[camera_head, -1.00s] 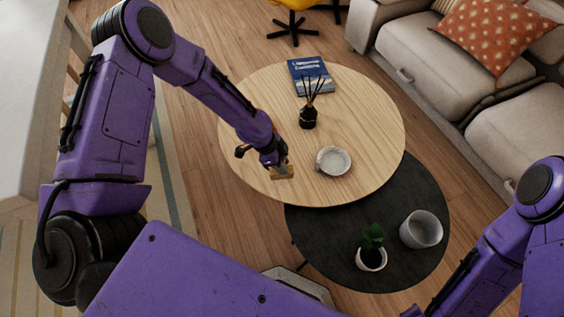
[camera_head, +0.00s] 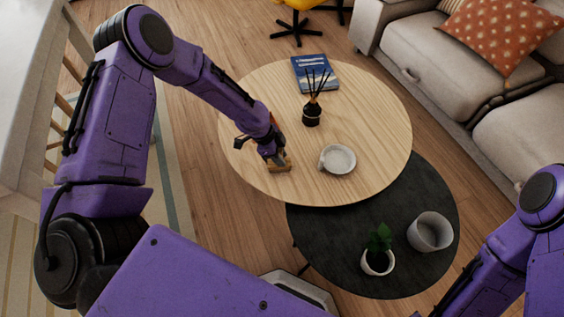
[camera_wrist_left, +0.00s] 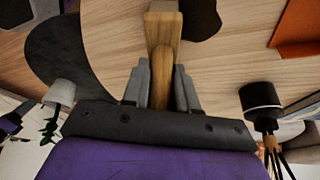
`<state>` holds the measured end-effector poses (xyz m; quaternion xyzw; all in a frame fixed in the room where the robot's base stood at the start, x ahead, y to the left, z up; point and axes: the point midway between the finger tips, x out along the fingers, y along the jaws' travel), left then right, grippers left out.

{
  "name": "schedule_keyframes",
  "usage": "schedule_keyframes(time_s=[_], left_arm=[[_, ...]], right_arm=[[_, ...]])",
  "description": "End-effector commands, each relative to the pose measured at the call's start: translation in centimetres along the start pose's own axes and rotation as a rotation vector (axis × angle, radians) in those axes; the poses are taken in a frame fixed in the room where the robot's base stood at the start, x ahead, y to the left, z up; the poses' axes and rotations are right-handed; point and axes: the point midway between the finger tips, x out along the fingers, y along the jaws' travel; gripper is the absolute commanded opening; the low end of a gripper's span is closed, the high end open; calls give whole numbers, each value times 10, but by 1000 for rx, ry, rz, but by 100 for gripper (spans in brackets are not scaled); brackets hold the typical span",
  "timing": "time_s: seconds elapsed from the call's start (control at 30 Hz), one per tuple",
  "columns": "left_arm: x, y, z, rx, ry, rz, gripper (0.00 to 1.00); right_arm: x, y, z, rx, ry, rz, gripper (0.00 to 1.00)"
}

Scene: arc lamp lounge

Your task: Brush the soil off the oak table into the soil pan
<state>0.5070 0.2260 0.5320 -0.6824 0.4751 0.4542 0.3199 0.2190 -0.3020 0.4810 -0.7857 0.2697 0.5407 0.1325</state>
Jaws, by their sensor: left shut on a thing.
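The oak table (camera_head: 365,100) is the round, light wood top in the middle of the head view. My left gripper (camera_head: 273,155) is over its near left part, shut on a small wooden brush (camera_head: 280,167). The brush handle (camera_wrist_left: 160,75) stands between the fingers in the left wrist view. The brush is low, at or just above the tabletop; contact is unclear. A small, pale round dish (camera_head: 338,160), possibly the soil pan, sits right of the brush. My right gripper is out of frame.
A dark reed diffuser (camera_head: 311,116) and a blue book (camera_head: 316,74) stand farther back on the table. A lower black table (camera_head: 330,235) holds a potted plant (camera_head: 378,262) and a grey pot (camera_head: 430,232). A sofa (camera_head: 430,60) is at the upper right.

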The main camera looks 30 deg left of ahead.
Motion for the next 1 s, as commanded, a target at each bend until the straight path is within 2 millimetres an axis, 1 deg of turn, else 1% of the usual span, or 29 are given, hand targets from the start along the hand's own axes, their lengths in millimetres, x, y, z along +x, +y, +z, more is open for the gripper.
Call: schedule_keyframes(time_s=[0.2, 1.0], left_arm=[[-2, -18, 7, 0, 1, -2, 0], [-10, -79, 32, -1, 2, -2, 0]], right_arm=[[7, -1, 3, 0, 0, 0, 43], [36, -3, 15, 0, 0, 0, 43]])
